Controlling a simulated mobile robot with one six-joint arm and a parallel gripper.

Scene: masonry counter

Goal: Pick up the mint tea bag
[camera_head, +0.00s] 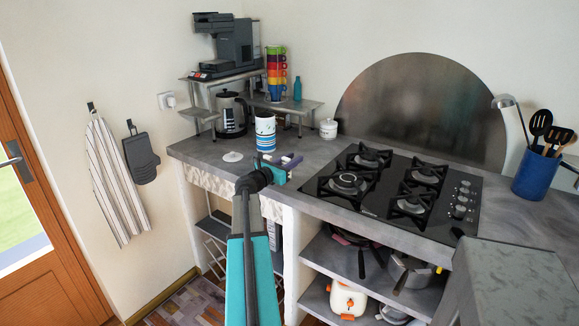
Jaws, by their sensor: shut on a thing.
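My gripper (277,165) reaches over the left part of the grey counter, in front of the striped cup. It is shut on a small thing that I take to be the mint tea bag. The fingers and arm mostly hide that thing, and its label cannot be read. Small purple and pale patches show at the fingertips. At this size I cannot tell whether the held thing touches the counter.
A white disc (232,157) lies left of my gripper. A blue-and-white striped cup (265,133) stands behind it. A kettle (232,115), stacked colourful cups (276,75) and a white lidded jar (328,129) are farther back. The gas hob (400,190) is to the right.

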